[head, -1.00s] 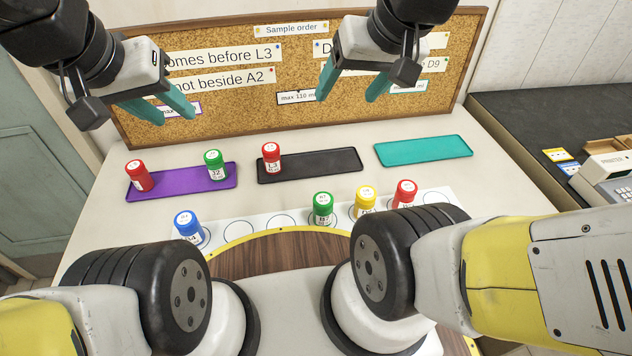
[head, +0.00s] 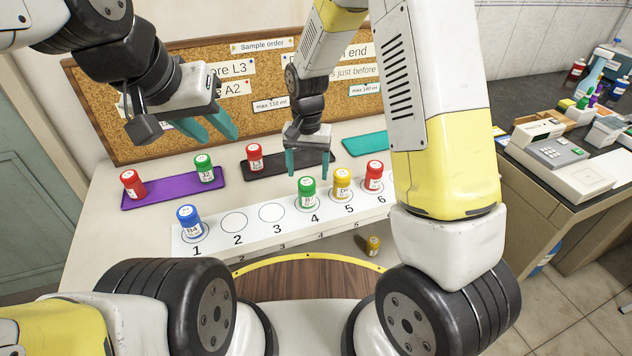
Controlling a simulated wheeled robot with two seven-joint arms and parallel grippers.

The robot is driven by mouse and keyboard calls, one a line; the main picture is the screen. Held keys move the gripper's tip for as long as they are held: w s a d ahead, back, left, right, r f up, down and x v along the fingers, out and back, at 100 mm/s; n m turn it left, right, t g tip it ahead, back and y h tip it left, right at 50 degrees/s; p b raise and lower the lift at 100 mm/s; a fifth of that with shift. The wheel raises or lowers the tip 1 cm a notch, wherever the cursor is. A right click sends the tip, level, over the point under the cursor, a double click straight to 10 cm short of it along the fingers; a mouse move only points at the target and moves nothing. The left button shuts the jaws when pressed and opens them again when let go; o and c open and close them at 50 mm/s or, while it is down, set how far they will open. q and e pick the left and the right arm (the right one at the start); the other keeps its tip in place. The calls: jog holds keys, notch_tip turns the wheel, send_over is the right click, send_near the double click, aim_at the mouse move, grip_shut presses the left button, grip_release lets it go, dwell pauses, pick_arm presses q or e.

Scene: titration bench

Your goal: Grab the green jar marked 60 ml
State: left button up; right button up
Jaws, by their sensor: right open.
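One green-capped jar (head: 306,193) stands upright on spot 4 of the white numbered strip. Another green-capped jar (head: 204,168) stands on the right end of the purple tray. The small volume print on both is too small to read. My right gripper (head: 309,170) is open, pointing down, with its teal fingers apart just above and behind the spot 4 jar in the picture; I cannot tell whether it touches anything. My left gripper (head: 212,132) is open and empty, raised in front of the cork board.
A blue jar (head: 189,223) stands on spot 1, a yellow jar (head: 342,186) and a red jar (head: 374,176) right of spot 4. Red jars stand on the purple tray (head: 160,194) and black tray (head: 272,169). Spots 2 and 3 are bare. Another yellow-capped jar (head: 373,245) shows lower down.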

aim_at(307, 191)
jog(key=shift+f, duration=0.55)
notch_tip(307, 191, down, 7)
jog(key=shift+a+f, duration=0.15)
jog(key=shift+f, duration=0.05)
jog(key=c, duration=1.5)
jog(key=shift+r, duration=0.1)
